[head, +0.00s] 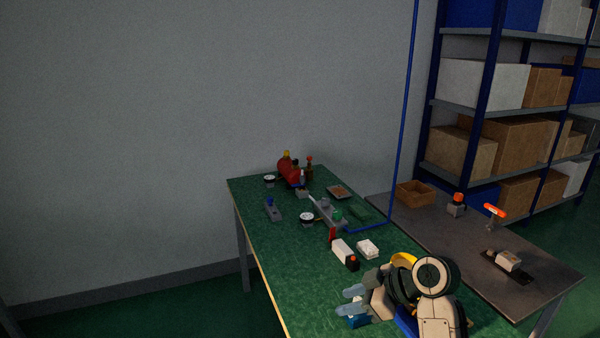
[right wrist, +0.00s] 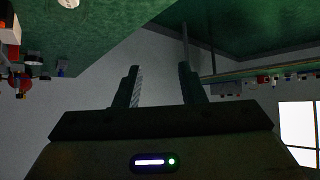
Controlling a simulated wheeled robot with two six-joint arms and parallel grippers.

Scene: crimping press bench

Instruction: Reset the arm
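My right arm reaches in at the lower right of the head view, over the near part of the green bench (head: 270,262). My right gripper (head: 345,301) points left, with its two pale fingers apart. In the right wrist view, the fingers of my right gripper (right wrist: 160,88) stand well apart with nothing between them. A blue item (head: 357,321) shows just below the fingers in the head view; I cannot tell whether they touch. My left gripper is in neither view.
A red machine (head: 288,167), a dial gauge (head: 306,217), a white box (head: 368,248) and other small parts stand on the bench. A grey side table (head: 455,248) and loaded shelves are at right. A blue pole (head: 404,110) rises between.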

